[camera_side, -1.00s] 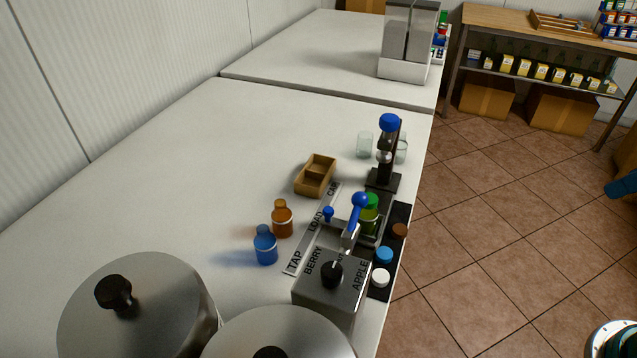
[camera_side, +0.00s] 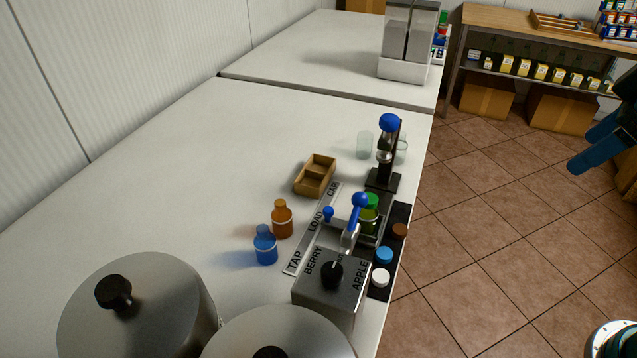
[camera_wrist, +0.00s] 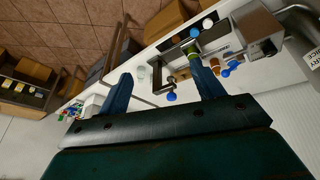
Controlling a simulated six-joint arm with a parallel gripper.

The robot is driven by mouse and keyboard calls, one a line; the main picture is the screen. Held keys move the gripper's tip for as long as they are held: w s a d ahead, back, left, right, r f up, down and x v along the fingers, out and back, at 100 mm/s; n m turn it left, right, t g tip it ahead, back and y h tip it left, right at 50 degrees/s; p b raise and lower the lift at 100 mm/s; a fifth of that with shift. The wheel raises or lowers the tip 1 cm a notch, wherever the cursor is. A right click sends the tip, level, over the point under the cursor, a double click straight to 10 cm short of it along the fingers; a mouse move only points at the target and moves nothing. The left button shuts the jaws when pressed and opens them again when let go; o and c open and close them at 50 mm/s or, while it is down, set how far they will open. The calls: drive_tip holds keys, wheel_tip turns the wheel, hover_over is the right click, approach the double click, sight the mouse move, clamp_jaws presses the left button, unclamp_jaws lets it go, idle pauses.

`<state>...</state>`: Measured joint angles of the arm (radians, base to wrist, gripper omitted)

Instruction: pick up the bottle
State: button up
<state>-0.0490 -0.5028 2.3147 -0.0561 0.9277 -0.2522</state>
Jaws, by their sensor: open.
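Three small bottles show in the side view. A blue bottle (camera_side: 265,247) and an orange bottle (camera_side: 282,221) stand upright, close together, on the white counter. A green bottle (camera_side: 369,217) stands in the grey metal fixture to their right. I cannot tell which one the task means. My gripper (camera_side: 590,148) is at the right edge of the side view, out over the floor, well apart from all the bottles. In the wrist view, its two blue fingers (camera_wrist: 161,88) are spread with nothing held between them, and the counter is seen beyond them.
A black press with a blue knob (camera_side: 384,155) stands behind the fixture, beside clear glasses (camera_side: 364,145). A wooden tray (camera_side: 316,176) lies left of it. Large metal pots (camera_side: 140,310) fill the near counter. The counter's left and middle are clear.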

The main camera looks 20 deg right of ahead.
drive_tip(key=w+a+n+g, duration=0.1)
drive_tip(key=w+a+n, duration=0.25)
drive_tip(key=w, duration=0.35)
drive_tip(key=n+g+y, duration=0.1)
drive_tip(key=n+g, duration=0.3)
drive_tip(key=n, duration=1)
hover_over(370, 198)
drive_tip(key=d, duration=0.1)
wheel_tip(370, 198, down, 14)
drive_tip(key=shift+w+d+r, duration=0.1)
drive_tip(key=shift+w+r, duration=0.05)
drive_tip(key=f, duration=0.5)
drive_tip(key=a+f, duration=0.1)
drive_tip(key=f, duration=0.2)
drive_tip(key=shift+f, duration=0.2)
drive_tip(key=shift+a, duration=0.1)
drive_tip(key=shift+s+f, duration=0.1)
drive_tip(key=shift+s, duration=0.1)
